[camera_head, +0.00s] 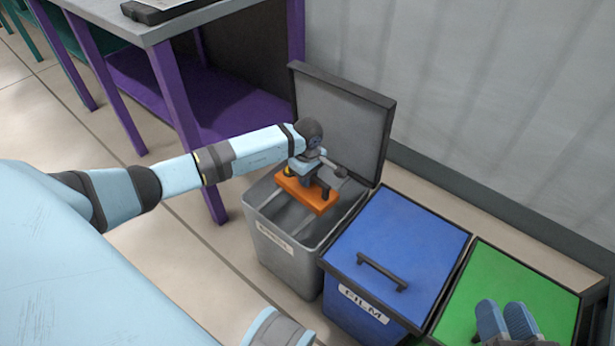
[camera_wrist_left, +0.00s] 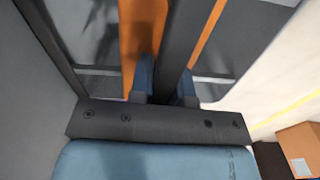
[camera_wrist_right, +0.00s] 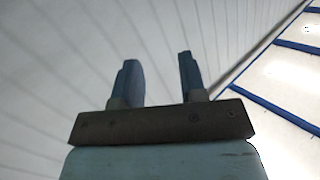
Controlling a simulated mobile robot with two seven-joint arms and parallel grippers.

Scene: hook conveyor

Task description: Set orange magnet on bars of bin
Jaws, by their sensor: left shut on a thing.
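The orange magnet (camera_head: 322,203) is a flat orange block over the mouth of the open grey bin (camera_head: 291,279). My left gripper (camera_head: 311,172) is above the magnet and shut on its dark handle. In the left wrist view the handle runs between the fingers (camera_wrist_left: 165,82), with the orange magnet (camera_wrist_left: 140,35) below. Pale bars (camera_head: 307,222) cross inside the bin under the magnet. I cannot tell whether the magnet touches them. My right gripper (camera_head: 507,320) is at the lower right above the green lid; its fingers (camera_wrist_right: 158,82) are apart and empty.
The grey bin's lid (camera_head: 345,125) stands open behind it. A closed blue film bin (camera_head: 410,240) and a green-lidded bin (camera_head: 530,285) stand to the right. A purple-legged table (camera_head: 180,105) is at the left. The wall is close behind the bins.

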